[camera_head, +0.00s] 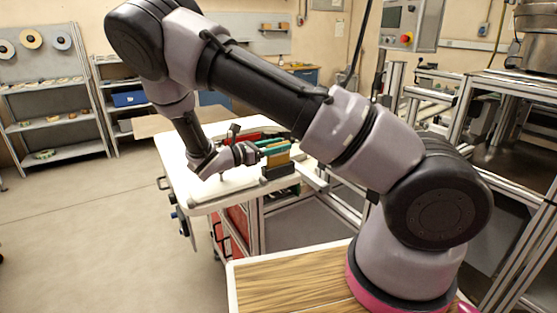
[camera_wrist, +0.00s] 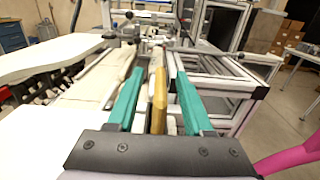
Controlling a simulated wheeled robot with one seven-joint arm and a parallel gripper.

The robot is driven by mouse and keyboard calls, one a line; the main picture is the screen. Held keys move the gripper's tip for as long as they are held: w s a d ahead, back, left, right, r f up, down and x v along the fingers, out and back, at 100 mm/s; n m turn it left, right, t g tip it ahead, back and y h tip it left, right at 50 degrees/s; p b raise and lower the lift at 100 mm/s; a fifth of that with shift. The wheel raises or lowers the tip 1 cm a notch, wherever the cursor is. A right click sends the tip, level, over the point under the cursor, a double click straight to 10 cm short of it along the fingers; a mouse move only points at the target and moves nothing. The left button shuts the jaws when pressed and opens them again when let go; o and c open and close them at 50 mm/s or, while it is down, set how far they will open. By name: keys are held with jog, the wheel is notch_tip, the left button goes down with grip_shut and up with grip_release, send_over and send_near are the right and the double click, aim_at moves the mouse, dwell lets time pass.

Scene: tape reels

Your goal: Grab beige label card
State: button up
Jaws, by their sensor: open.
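My gripper (camera_head: 272,148) is over the white worktop, its teal fingers pointing right in the head view. In the wrist view the two teal fingers (camera_wrist: 160,76) are spread apart, with a gap on each side of a narrow mustard-beige upright piece (camera_wrist: 159,100). This looks like the beige label card, seen edge-on. In the head view a tan piece (camera_head: 278,159) shows just below the fingers, above a dark block or holder (camera_head: 279,172). I cannot tell whether the fingers touch it. Its lower part is hidden in the wrist view.
The white worktop (camera_head: 225,187) has a red item (camera_head: 243,137) behind the gripper. A metal frame (camera_head: 310,205) stands right of the worktop. A wooden-topped surface (camera_head: 290,284) is at the front. Shelves with reels (camera_head: 45,90) stand far left; open floor lies left.

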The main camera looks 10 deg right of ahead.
grip_shut()
